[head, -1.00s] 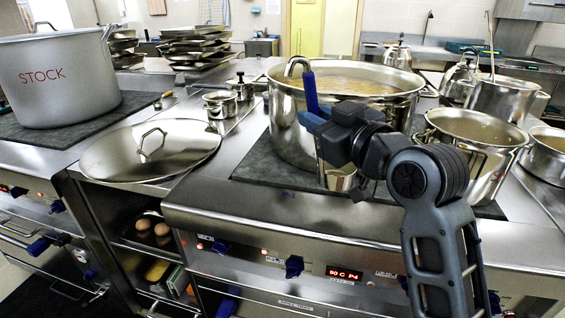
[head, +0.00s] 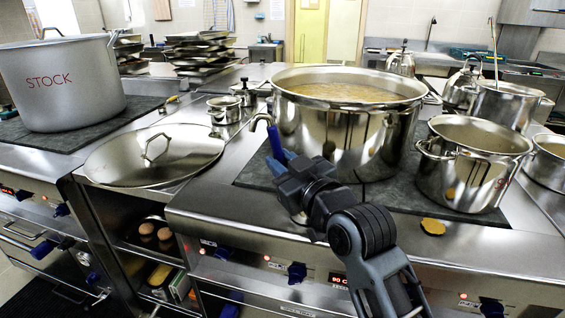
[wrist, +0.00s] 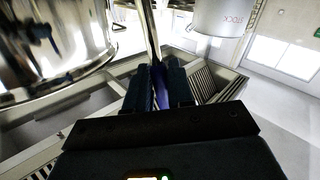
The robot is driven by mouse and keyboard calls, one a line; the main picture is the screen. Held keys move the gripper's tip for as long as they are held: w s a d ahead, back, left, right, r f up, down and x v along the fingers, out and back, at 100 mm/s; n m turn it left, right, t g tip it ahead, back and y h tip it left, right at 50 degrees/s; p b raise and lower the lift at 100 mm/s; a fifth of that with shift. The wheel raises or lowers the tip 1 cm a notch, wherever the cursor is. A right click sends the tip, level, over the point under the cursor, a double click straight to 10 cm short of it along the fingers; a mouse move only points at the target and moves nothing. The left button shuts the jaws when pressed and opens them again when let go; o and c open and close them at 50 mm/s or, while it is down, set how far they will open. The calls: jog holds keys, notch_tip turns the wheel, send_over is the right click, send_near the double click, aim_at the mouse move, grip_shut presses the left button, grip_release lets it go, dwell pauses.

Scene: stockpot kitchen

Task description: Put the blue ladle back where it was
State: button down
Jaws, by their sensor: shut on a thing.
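The blue ladle (head: 276,143) is held in my gripper (head: 284,168), with its blue handle and hooked metal end pointing up. It is left of and in front of the big open pot of broth (head: 345,130). In the wrist view, my gripper (wrist: 157,92) is closed around the blue handle (wrist: 160,84), and a metal shaft (wrist: 149,30) runs on past the fingers. The bowl of the ladle is hidden in the head view by my gripper and arm, and I cannot make it out in the wrist view.
A round lid (head: 155,155) lies left of my gripper. The STOCK pot (head: 65,85) stands at far left. A smaller open pot (head: 470,165) stands right. A small brownish-yellow patch (head: 433,227) lies on the stove front. Shelves (head: 140,235) open below the lid.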

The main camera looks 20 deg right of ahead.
jog(key=shift+f, duration=0.15)
jog(key=c, duration=1)
grip_release()
jog(key=shift+s, duration=0.15)
jog(key=s, duration=0.4)
jog(key=s+d+b, duration=0.1)
jog(key=s, duration=0.6)
jog(key=shift+s+d+r, duration=0.25)
jog(key=shift+s+d, duration=0.1)
jog(key=shift+d, duration=0.05)
